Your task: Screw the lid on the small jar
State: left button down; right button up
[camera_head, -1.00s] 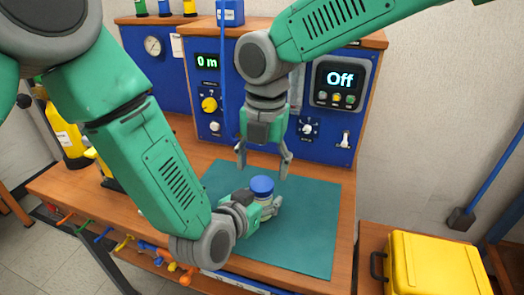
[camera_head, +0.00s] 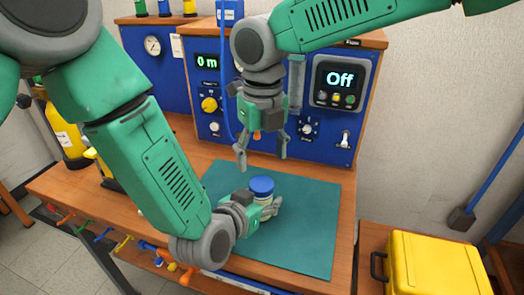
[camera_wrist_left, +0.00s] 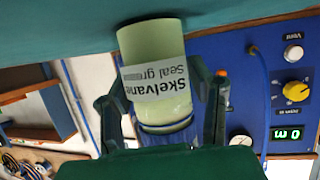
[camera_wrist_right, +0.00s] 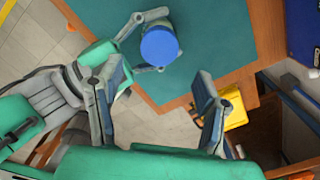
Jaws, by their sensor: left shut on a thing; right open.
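The small jar (camera_wrist_left: 155,75) is pale green with a white label and stands upright on the teal mat (camera_head: 310,225). Its blue lid (camera_head: 261,185) sits on top of it; I cannot tell how tightly. The lid also shows from above in the right wrist view (camera_wrist_right: 160,46). My left gripper (camera_head: 268,206) is shut around the jar's side, below the lid. My right gripper (camera_head: 262,157) is open and empty, fingers pointing down, above and behind the lid and apart from it.
The blue testbench panel (camera_head: 209,140) with knobs and displays rises close behind my right gripper. A yellow case (camera_head: 437,265) stands at the lower right. Yellow bottles (camera_head: 68,140) stand at the left. The mat's right side is clear.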

aim_at(261, 182)
notch_tip(261, 182, down, 7)
jog(key=shift+f, duration=0.2)
dwell(0.3)
jog(key=c, duration=1.2)
jog(key=m, duration=0.6)
jog(key=shift+a, duration=0.1)
jog(key=m, duration=0.5)
jog(key=shift+w, duration=0.1)
jog(key=m, duration=0.5)
jog(key=shift+m, duration=0.3)
jog(key=m, duration=0.6)
jog(key=shift+w, duration=0.1)
